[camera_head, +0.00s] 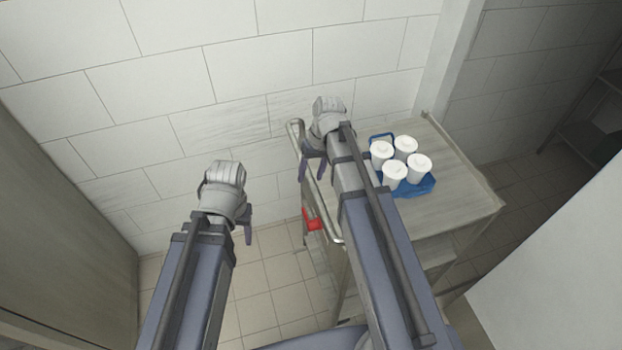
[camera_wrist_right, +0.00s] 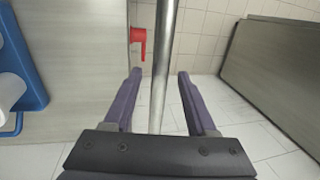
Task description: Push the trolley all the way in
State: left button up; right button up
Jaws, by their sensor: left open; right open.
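The trolley (camera_head: 468,189) stands at the right, close to the tiled wall, with a grey top and a metal push handle (camera_head: 297,133) on its left end. My right gripper (camera_head: 313,168) is at this handle, open. In the right wrist view the handle bar (camera_wrist_right: 164,60) runs between the two open fingers (camera_wrist_right: 158,85), not clamped. My left gripper (camera_head: 247,222) is left of the trolley, apart from it, over the floor. It is open and empty; its fingers are partly hidden by its own wrist.
A blue tray (camera_head: 429,187) with several white lidded cups (camera_head: 394,174) sits on the trolley top. A red lever (camera_head: 313,219) is below the handle. A cabinet (camera_head: 60,200) stands at the left, a white panel (camera_head: 560,270) at lower right. The floor (camera_head: 270,280) between is clear.

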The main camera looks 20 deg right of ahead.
grip_shut()
dwell(0.5)
dwell(1.0)
